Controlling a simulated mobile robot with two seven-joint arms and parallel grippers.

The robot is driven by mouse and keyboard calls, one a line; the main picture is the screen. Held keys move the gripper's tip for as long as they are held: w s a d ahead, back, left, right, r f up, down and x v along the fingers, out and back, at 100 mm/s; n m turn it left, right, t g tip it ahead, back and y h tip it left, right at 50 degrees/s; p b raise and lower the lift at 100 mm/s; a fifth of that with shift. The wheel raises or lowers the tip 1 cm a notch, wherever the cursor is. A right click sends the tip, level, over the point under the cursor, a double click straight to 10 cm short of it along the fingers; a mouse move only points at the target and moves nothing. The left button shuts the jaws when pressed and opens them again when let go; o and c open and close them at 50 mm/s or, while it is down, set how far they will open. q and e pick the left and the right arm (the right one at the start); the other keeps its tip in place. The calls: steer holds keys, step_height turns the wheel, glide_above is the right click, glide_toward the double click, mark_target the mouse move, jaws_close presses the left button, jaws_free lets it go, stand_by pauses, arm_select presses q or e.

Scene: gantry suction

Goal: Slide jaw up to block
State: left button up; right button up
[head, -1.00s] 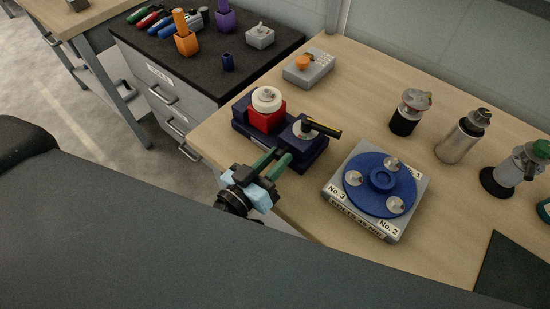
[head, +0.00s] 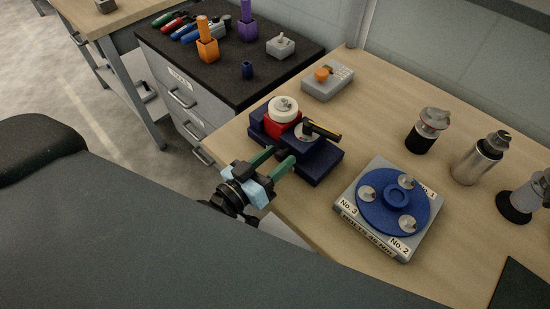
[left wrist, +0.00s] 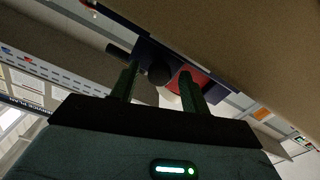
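A dark blue vise-like fixture (head: 318,166) sits at the table's near left edge. A red block (head: 278,126) with a round white piece (head: 284,108) on top stands on its left part. To the right is a dark blue jaw (head: 302,144) with a black and yellow handle (head: 322,130). My left gripper (head: 276,158) is open and empty, its green fingers apart in front of the fixture, near the jaw. I cannot tell whether they touch it. In the left wrist view, the red block (left wrist: 174,80) shows partly behind one finger, beside a dark round knob (left wrist: 158,74).
A blue turntable (head: 374,222) on a grey base stands to the right. A grey box with an orange knob (head: 322,75) is behind. Bottles (head: 428,130) stand at the right. A dark-topped drawer cabinet (head: 228,80) with pens and holders is at the left.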

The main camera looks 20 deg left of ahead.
arm_select(q)
steer(key=shift+s+a+f, duration=0.1)
steer(key=shift+s+a, duration=0.05)
steer(key=shift+s, duration=0.35)
steer(key=b+v, duration=0.1)
steer(key=v, duration=0.5)
steer(key=shift+s+a+b, duration=0.15)
steer(key=shift+s+b, duration=0.15)
steer(key=shift+s, duration=0.1)
